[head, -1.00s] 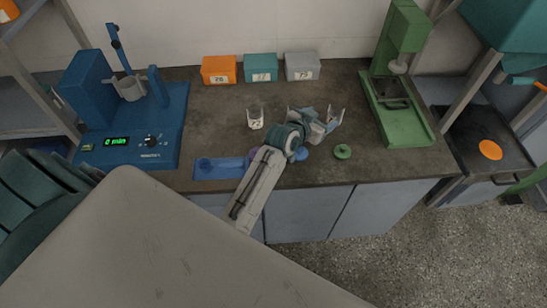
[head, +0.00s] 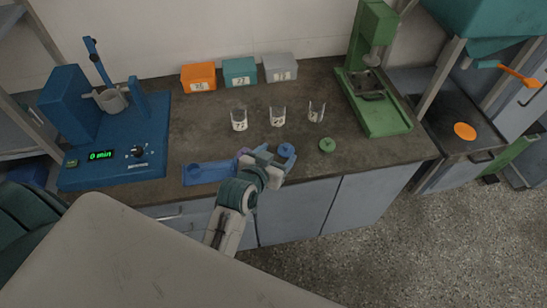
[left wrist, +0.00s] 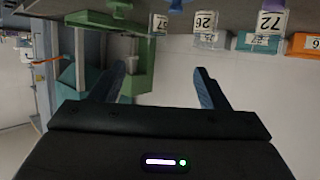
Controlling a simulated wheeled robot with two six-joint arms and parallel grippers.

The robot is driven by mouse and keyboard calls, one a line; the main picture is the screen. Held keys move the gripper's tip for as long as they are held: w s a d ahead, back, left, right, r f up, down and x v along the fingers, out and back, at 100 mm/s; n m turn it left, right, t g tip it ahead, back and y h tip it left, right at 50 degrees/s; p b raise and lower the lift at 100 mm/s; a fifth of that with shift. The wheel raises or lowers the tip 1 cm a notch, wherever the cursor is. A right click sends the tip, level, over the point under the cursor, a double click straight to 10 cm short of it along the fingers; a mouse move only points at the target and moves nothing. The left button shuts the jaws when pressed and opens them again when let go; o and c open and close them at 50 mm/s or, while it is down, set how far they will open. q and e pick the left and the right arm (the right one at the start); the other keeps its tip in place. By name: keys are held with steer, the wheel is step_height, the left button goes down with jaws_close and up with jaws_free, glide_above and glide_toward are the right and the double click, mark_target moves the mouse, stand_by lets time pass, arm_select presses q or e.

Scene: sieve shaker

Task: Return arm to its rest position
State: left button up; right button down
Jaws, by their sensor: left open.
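My left gripper (head: 270,156) is open and empty in the head view, at the front edge of the bench beside the blue disc. Its two fingers stand apart in the left wrist view (left wrist: 158,75). My left arm reaches up to it from the bottom of the head view. Three clear labelled beakers stand upright in a row behind it: a left one (head: 239,120), a middle one (head: 277,117) and a right one (head: 315,113). The gripper is apart from them. My right gripper is not in view.
A blue machine (head: 115,130) stands at left and a green press (head: 385,110) at right. Orange (head: 198,77), teal (head: 240,72) and grey (head: 280,68) boxes line the wall. A blue tray (head: 210,173), blue disc (head: 286,150) and green disc (head: 327,145) lie near the front edge.

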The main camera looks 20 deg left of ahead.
arm_select(q)
steer(key=shift+s+a, duration=0.1)
steer(key=shift+s, duration=0.35)
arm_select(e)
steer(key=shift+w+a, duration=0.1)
arm_select(q)
steer(key=s+a+f+g+y, duration=0.1)
steer(key=s+a+f+g, duration=0.15)
steer(key=s, duration=0.55)
steer(key=s+a+f+g, duration=0.1)
steer(key=s+a+g, duration=0.25)
steer(key=s, duration=0.35)
steer(key=s+a+f+g+y, duration=0.15)
steer(key=s+g, duration=0.25)
steer(key=s, duration=0.4)
steer(key=a+f+g, duration=0.1)
steer(key=a+f, duration=0.2)
steer(key=f, duration=2.8)
steer(key=s+a+f+g+b, duration=0.1)
steer(key=s+f, duration=1.6)
steer(key=f, duration=0.3)
steer(key=shift+s+a+f+h+b, duration=0.15)
steer(key=shift+s+f+h+b, duration=0.15)
steer(key=shift+s+h, duration=0.05)
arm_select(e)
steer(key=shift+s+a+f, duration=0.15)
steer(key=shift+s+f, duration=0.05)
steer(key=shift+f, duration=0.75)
